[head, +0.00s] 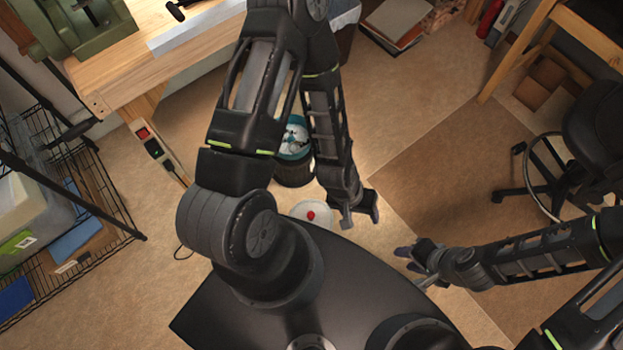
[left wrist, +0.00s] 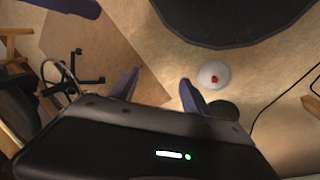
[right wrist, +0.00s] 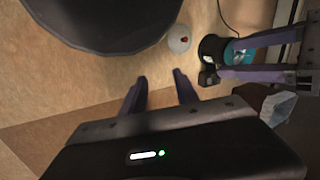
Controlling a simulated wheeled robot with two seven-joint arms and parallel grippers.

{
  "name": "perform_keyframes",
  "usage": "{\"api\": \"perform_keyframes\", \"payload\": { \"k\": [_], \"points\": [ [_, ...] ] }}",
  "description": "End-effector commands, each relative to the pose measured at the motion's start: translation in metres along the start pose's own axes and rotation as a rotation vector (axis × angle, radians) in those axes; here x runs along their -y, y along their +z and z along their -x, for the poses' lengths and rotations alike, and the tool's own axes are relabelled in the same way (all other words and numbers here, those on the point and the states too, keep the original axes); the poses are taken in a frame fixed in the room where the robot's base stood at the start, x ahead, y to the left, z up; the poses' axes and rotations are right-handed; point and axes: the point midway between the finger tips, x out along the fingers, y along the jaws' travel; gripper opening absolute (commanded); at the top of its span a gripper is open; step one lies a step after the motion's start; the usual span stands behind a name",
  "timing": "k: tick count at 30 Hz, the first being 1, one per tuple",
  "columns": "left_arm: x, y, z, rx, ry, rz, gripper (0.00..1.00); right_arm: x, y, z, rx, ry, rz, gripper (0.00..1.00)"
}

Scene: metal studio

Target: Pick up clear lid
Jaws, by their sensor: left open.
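The clear lid (head: 300,209) is a pale, see-through disc with a red knob. It lies on the floor beside my dark base, knob up, partly hidden by my base in the head view. My right gripper (head: 408,260) is open and empty, further right and farther from the lid.
A dark bin (head: 293,172) with teal and white contents stands on the floor behind the lid. A wooden workbench (head: 130,75) and wire shelf (head: 95,190) are at left. A black chair (head: 595,130) is at right. The brown mat (head: 440,170) is clear.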

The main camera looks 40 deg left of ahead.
Motion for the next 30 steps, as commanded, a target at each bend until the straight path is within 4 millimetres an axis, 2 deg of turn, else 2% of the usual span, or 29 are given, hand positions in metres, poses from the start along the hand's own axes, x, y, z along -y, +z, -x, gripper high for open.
{"api": "perform_keyframes", "payload": {
  "k": [1, 5, 9, 12, 15, 18, 22, 24, 27, 30],
  "points": [
    [0.013, -0.016, -0.033, -0.037, -0.011, 0.074, 0.57, -0.011, -0.001, -0.029, -0.003, 0.001, -0.002, 0.36],
    [0.045, -0.069, -0.095, -0.166, -0.056, 0.347, 0.57, -0.032, -0.005, -0.079, -0.012, 0.003, -0.006, 0.36],
    [0.1, -0.127, -0.166, -0.327, -0.124, 0.729, 0.57, -0.058, -0.01, -0.143, -0.025, 0.006, -0.01, 0.36],
    [0.148, -0.157, -0.211, -0.432, -0.183, 1.026, 0.57, -0.077, -0.014, -0.188, -0.036, 0.009, -0.013, 0.36],
    [0.195, -0.173, -0.254, -0.519, -0.253, 1.327, 0.57, -0.095, -0.018, -0.232, -0.046, 0.011, -0.017, 0.36],
    [0.238, -0.175, -0.296, -0.58, -0.335, 1.628, 0.57, -0.113, -0.021, -0.276, -0.056, 0.013, -0.02, 0.36],
    [0.278, -0.165, -0.343, -0.615, -0.453, 1.983, 0.57, -0.133, -0.025, -0.324, -0.067, 0.015, -0.023, 0.36],
    [0.289, -0.157, -0.362, -0.614, -0.512, 2.139, 0.57, -0.141, -0.028, -0.343, -0.072, 0.016, -0.025, 0.36],
    [0.297, -0.148, -0.38, -0.6, -0.584, 2.304, 0.57, -0.148, -0.03, -0.361, -0.078, 0.017, -0.026, 0.36],
    [0.298, -0.142, -0.388, -0.584, -0.629, 2.401, 0.57, -0.152, -0.031, -0.369, -0.081, 0.018, -0.027, 0.36]
  ]
}}
